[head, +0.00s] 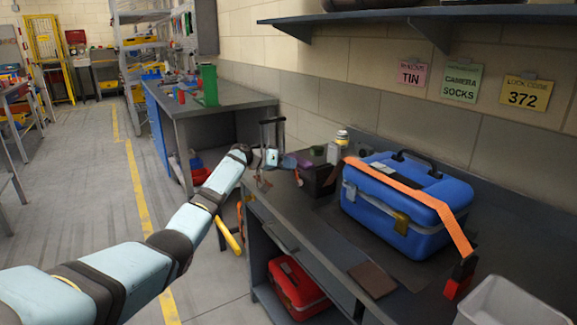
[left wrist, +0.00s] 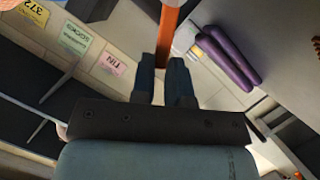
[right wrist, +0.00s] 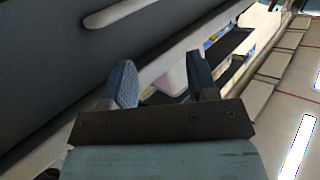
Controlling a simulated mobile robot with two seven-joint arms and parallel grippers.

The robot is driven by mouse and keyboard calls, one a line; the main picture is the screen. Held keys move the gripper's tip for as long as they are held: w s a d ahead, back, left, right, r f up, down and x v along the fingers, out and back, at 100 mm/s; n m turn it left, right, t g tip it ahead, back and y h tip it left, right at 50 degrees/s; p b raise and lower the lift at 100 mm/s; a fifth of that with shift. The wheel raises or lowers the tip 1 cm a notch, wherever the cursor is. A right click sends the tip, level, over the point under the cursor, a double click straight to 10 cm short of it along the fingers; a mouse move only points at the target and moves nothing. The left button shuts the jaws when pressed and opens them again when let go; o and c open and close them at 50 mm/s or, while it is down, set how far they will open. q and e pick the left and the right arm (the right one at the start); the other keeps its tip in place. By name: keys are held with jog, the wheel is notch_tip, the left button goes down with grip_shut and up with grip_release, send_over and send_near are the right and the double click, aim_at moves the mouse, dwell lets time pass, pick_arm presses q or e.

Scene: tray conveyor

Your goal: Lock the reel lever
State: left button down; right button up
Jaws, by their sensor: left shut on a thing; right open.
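A long orange strap (head: 405,185) lies across the lid of a blue case (head: 400,215) on the bench. At its near end hangs a small black and red piece (head: 460,278). My left gripper (head: 270,155) is at the bench's left end, beside a dark block (head: 318,176). In the left wrist view its fingers (left wrist: 168,72) are closed on an orange strip (left wrist: 169,35). A dark U-shaped frame (head: 272,128) shows at this gripper; I cannot tell whether it is the reel lever. My right gripper (right wrist: 162,72) is open, and nothing is between its fingertips.
A bottle (head: 338,148) stands behind the case. A grey bin (head: 500,303) is at the front right, a red box (head: 297,287) under the bench. A shelf (head: 430,14) overhangs the wall. Purple handles (left wrist: 225,55) show near the left gripper.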

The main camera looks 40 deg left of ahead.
pick_arm(q)
jog(key=c, duration=1.1)
grip_release()
pick_arm(e)
jog(key=shift+s, duration=0.1)
pick_arm(q)
jog(key=shift+s+a+r, duration=0.1)
jog(key=shift+s+a, duration=0.05)
jog(key=p+v, duration=0.2)
jog(key=v, duration=1.1)
jog(key=shift+s+a, duration=0.1)
pick_arm(e)
jog(key=f, duration=0.1)
jog(key=s+d+f+g+h, duration=0.1)
jog(key=f, duration=0.1)
jog(key=d+f+g, duration=0.1)
jog(key=shift+s+f+h, duration=0.2)
jog(key=shift+s+h, duration=0.1)
jog(key=shift+s, duration=0.1)
jog(key=shift+r, duration=0.1)
